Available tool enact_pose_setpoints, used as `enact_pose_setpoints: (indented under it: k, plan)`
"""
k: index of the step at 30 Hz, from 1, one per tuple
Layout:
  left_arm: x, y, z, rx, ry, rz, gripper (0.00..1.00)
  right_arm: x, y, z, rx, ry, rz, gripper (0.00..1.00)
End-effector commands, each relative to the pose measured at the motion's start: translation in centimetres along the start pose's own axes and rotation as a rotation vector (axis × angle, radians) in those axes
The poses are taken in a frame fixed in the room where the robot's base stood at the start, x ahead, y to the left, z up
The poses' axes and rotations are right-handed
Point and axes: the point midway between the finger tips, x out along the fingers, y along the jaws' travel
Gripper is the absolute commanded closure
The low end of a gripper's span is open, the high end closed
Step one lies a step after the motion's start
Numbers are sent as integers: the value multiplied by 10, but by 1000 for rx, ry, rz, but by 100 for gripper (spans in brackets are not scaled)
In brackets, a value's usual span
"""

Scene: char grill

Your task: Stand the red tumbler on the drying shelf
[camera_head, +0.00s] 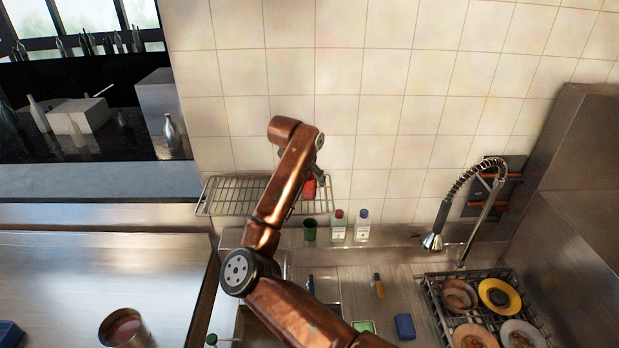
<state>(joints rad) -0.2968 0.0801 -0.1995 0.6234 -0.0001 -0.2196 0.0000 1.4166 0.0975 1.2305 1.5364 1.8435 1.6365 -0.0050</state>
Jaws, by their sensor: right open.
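The red tumbler (310,188) is at the right part of the wire drying shelf (232,196) on the tiled wall. My arm hides part of it, and I cannot tell whether its base rests on the wires. My right arm reaches up from the bottom over the sink to the shelf. Its gripper (317,173) is open, right at the upper part of the tumbler and partly hidden behind my wrist. I cannot see whether a finger touches the tumbler. My left gripper is not in view.
A dark green cup (310,229), a red-capped bottle (339,225) and a blue-capped bottle (362,225) stand on the ledge below the shelf. A spring faucet (470,190) and a rack of dirty plates (437,303) are at right. The shelf's left part is empty.

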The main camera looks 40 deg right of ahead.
Motion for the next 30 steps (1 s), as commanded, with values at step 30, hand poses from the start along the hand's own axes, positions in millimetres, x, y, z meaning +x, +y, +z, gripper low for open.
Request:
enact_pose_setpoints:
  k: [30]
  plan:
    - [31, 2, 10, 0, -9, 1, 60, -122, 0, 1, 0, 1, 0, 45]
